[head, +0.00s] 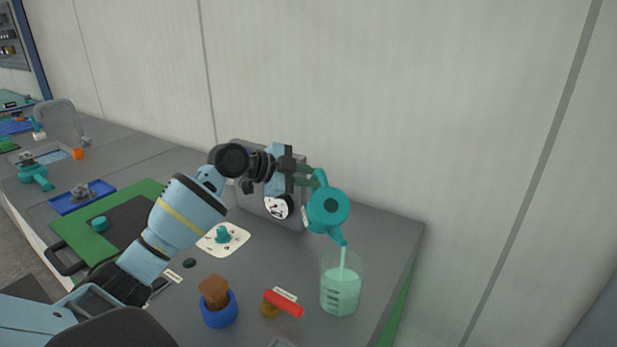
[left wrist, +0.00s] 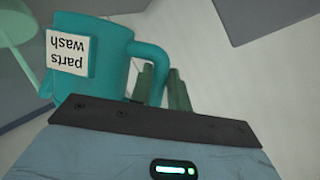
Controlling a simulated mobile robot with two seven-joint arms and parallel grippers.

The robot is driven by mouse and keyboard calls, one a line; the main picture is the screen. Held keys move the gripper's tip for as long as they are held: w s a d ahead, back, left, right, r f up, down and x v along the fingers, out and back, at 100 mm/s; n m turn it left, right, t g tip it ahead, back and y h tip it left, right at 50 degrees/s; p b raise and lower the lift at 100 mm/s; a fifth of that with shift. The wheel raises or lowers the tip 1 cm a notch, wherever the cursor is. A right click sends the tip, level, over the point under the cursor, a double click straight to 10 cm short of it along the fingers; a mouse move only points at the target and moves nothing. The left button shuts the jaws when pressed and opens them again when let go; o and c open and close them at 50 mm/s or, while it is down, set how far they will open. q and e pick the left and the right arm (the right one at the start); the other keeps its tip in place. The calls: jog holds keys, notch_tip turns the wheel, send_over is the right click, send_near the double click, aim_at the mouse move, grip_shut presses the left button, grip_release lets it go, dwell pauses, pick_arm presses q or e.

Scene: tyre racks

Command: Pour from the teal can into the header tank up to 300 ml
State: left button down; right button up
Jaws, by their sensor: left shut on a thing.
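My left gripper (head: 303,177) is shut on the handle of the teal can (head: 328,208) and holds it tilted above the bench. The can's spout points down over the header tank (head: 340,290), a clear beaker-like vessel with dark marks. A pale green stream runs from the spout into the tank, and pale green liquid fills much of its lower part. The mark values are too small to read. In the left wrist view the can (left wrist: 98,70) shows a "parts wash" label, and the finger pads (left wrist: 160,88) are at its handle. My right gripper is not in view.
A grey box with a dial (head: 277,207) stands behind the arm. A blue cup-like holder (head: 219,310) with a brown block and a red-handled item (head: 284,303) lie left of the tank. The bench's right edge is close to the tank. A wall stands behind.

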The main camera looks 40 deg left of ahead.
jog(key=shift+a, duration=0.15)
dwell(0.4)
pick_arm(q)
jog(key=n+h, duration=0.1)
jog(key=n+g+h, duration=0.1)
jog(key=n, duration=0.1)
jog(key=n+g+h+p, duration=0.1)
jog(key=shift+w+a+f+n, duration=0.2)
jog(key=shift+a+f+n, duration=0.05)
jog(key=shift+f+n, duration=0.15)
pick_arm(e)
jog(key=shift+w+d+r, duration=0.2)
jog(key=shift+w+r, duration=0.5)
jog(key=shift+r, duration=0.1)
pick_arm(q)
jog(key=shift+f, duration=0.1)
jog(key=shift+s+d+f+n+h, duration=0.2)
jog(key=shift+f+n+h, duration=0.1)
jog(key=shift+f, duration=0.25)
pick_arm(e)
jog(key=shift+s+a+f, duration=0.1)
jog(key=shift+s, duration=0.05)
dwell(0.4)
